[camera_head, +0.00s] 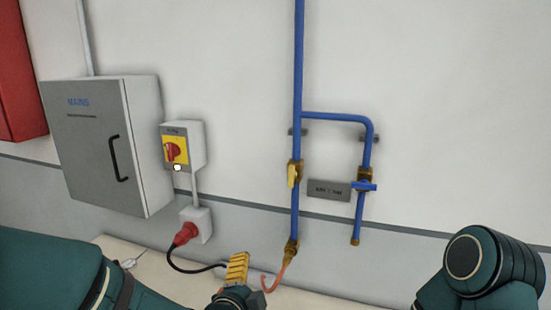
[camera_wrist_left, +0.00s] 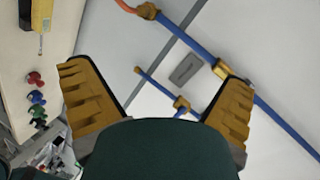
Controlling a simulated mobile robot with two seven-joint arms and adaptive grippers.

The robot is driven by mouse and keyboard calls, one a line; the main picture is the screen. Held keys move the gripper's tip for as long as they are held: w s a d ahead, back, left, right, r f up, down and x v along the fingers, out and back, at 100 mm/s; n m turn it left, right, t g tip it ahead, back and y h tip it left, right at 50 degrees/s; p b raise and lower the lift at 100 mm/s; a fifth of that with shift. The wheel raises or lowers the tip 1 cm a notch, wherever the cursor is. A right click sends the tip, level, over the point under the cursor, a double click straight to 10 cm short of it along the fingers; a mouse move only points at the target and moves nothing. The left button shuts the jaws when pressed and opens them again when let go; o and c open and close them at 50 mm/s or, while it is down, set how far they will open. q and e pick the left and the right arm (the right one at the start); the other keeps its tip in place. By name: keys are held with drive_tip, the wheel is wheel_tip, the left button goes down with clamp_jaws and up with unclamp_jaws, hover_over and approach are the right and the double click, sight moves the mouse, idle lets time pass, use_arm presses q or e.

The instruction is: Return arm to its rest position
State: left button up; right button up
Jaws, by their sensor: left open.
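My left arm (camera_head: 60,275) is teal and comes in from the lower left in the head view. One ribbed yellow finger of my left gripper (camera_head: 237,268) shows low in the middle, in front of the bench and below the pipes. In the left wrist view the left gripper (camera_wrist_left: 156,72) has its two yellow fingers wide apart, with nothing between them. My right arm (camera_head: 480,265) is folded at the lower right of the head view; its gripper is out of sight.
Blue pipes (camera_head: 298,90) with valves run down the wall. A grey MAINS cabinet (camera_head: 95,150), a yellow-red switch (camera_head: 173,150) and a red plug (camera_head: 186,232) are at left. Small red and green parts (camera_wrist_left: 37,98) lie on the bench in the left wrist view.

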use_arm(q)
drive_tip(key=s+a+f+n+g+b, duration=0.1)
drive_tip(key=s+a+f+n+g, duration=0.15)
drive_tip(key=f, duration=0.45)
drive_tip(key=s+a+f+n+g+y+b, duration=0.15)
drive_tip(key=f+n, duration=0.25)
drive_tip(key=f, duration=0.4)
drive_tip(key=s+a+f+n+g, duration=0.1)
drive_tip(key=f+n+g, duration=0.15)
drive_tip(key=f, duration=0.45)
drive_tip(key=s+f+n+g+h+b, duration=0.1)
drive_tip(key=s+f+n+g, duration=0.4)
drive_tip(key=s+f+n, duration=0.4)
wheel_tip(320, 180, down, 4)
drive_tip(key=shift+s+f+n, duration=0.1)
drive_tip(key=shift+s+n, duration=0.2)
drive_tip(key=shift+s, duration=0.45)
